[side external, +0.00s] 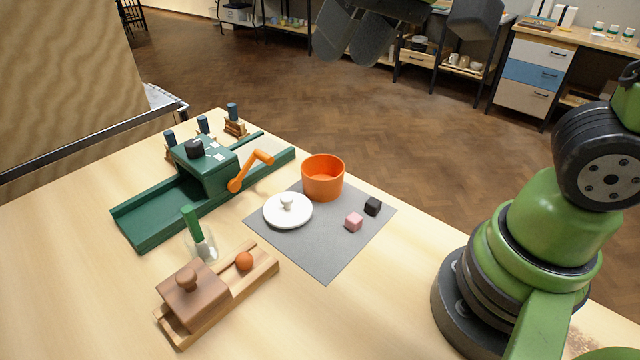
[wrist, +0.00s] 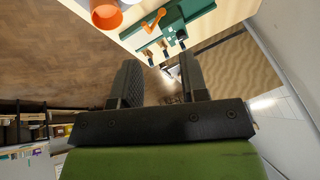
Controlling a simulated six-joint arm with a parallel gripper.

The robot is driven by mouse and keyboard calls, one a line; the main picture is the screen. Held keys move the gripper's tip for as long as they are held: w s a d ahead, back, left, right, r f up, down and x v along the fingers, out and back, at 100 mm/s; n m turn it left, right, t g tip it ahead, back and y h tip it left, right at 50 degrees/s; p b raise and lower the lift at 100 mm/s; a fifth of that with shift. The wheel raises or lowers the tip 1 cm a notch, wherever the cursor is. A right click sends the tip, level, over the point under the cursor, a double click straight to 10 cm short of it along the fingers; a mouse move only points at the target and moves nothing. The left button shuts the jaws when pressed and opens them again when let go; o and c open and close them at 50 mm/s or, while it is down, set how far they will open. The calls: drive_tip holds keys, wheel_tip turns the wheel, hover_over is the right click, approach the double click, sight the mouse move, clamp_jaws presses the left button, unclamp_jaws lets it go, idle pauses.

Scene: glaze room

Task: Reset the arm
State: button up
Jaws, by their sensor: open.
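My gripper (side external: 352,38) is at the top of the side view, high above the table and partly cut off by the frame edge. In the wrist view my gripper (wrist: 160,84) shows two dark fingers spread apart with nothing between them. No object is near the fingers. My green arm stands at the right of the side view on the pale wooden table (side external: 90,285).
A green machine (side external: 205,170) with an orange crank, a wooden sliding box (side external: 193,296) and an orange ball (side external: 244,261) stand left.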

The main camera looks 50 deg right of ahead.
drive_tip(key=s+d+m+t, duration=0.1)
drive_tip(key=s+d, duration=0.3)
drive_tip(key=s, duration=0.5)
drive_tip(key=shift+t, duration=0.6)
